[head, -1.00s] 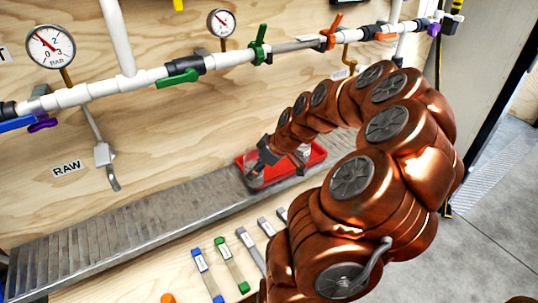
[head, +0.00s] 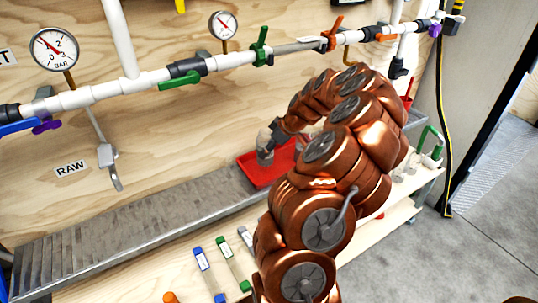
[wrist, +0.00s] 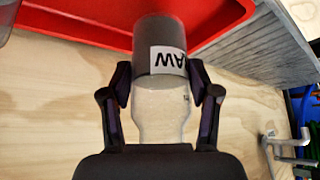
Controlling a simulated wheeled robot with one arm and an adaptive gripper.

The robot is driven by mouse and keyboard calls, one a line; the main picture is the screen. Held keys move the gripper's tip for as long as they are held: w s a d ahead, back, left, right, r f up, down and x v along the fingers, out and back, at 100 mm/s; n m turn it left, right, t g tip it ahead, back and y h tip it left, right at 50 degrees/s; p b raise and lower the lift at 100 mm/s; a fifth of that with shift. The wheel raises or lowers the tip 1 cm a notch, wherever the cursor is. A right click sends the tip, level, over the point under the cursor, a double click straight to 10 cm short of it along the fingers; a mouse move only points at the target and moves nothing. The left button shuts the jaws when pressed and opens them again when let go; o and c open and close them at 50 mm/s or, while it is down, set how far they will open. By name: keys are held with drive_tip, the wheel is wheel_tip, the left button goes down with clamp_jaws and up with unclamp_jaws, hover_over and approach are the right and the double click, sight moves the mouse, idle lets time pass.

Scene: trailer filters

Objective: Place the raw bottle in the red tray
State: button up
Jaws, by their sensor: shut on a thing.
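My gripper (wrist: 163,92) is shut on the raw bottle. In the wrist view the bottle has a clear body (wrist: 160,112) and a grey end (wrist: 150,45) with a white label whose visible letters "AW" look upside down. In the head view my gripper (head: 268,139) and the bottle are small and partly merged, at the back left edge of the red tray (head: 258,176). The red tray also shows behind the bottle in the wrist view (wrist: 90,22). I cannot tell how high the bottle is above the tray. My arm hides the tray's right part.
The tray sits on a grey ribbed metal shelf (head: 110,232) along the plywood wall. White pipes (head: 115,90) with coloured valves and gauges run above it. Blue- and green-capped tubes (head: 228,262) lie on the lower bench. The shelf left of the tray is clear.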

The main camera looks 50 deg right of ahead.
sight(269, 155)
drive_tip(key=shift+w+d+f, duration=0.1)
drive_tip(key=shift+d+f, duration=0.1)
drive_tip(key=shift+f, duration=1.55)
drive_tip(key=shift+f, duration=0.2)
drive_tip(key=o, duration=1.4)
drive_tip(key=shift+r, duration=0.1)
drive_tip(key=shift+r+p, duration=0.2)
drive_tip(key=shift+p, duration=0.15)
drive_tip(key=b+v, duration=0.1)
drive_tip(key=v, duration=1.1)
